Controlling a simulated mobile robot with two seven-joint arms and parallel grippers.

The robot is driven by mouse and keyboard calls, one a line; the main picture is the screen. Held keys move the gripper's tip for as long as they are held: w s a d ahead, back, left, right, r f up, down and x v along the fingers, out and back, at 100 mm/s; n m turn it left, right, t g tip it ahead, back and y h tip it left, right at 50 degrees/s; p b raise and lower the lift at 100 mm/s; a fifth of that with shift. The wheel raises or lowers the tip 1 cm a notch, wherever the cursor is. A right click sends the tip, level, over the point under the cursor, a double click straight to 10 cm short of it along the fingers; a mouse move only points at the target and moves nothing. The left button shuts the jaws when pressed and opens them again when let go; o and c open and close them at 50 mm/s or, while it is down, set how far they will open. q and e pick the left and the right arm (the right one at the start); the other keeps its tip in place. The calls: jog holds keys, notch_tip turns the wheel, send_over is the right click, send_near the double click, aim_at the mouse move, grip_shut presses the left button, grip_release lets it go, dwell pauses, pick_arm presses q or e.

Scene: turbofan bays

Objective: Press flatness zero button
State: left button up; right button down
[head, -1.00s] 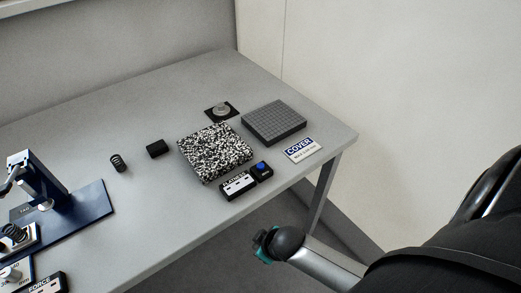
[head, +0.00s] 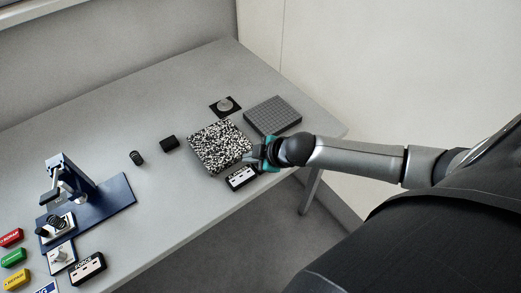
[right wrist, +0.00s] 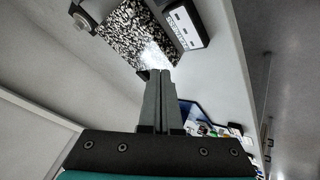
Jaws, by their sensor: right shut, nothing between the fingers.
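The flatness readout (head: 241,177), a small black box with a white face, stands at the front edge of the table, before the speckled square plate (head: 214,147). The button with the blue top, seen beside the readout earlier, is now hidden behind my right gripper (head: 251,158). My right gripper is shut and empty, over the button's spot. In the right wrist view the shut fingers (right wrist: 163,74) point at the near edge of the speckled plate (right wrist: 135,33), close to the readout (right wrist: 186,23). I cannot tell whether they touch anything. My left gripper is not in view.
A grey gridded block (head: 272,115) and a dark pad with a grey disc (head: 226,106) lie behind. Coloured blocks (head: 14,257) are at far left.

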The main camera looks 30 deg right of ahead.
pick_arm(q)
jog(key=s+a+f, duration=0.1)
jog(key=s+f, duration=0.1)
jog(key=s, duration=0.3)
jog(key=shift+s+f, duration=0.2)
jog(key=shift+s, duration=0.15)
pick_arm(e)
jog(key=w+d+r+t, duration=0.1)
jog(key=w+d, duration=0.2)
jog(key=d, duration=0.3)
jog(key=shift+d+r+n, duration=0.25)
jog(key=shift+d+n, duration=0.05)
jog(key=shift+d, duration=0.1)
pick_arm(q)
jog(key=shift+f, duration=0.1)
pick_arm(e)
jog(key=shift+w+f, duration=0.1)
notch_tip(320, 180, down, 8)
jog(key=b, duration=0.7)
jog(key=shift+r+b, duration=0.2)
jog(key=shift+b, duration=0.2)
pick_arm(q)
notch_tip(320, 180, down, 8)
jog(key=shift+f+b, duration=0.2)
jog(key=shift+b, duration=0.15)
pick_arm(e)
jog(key=shift+f, duration=0.55)
jog(key=shift+f, duration=0.1)
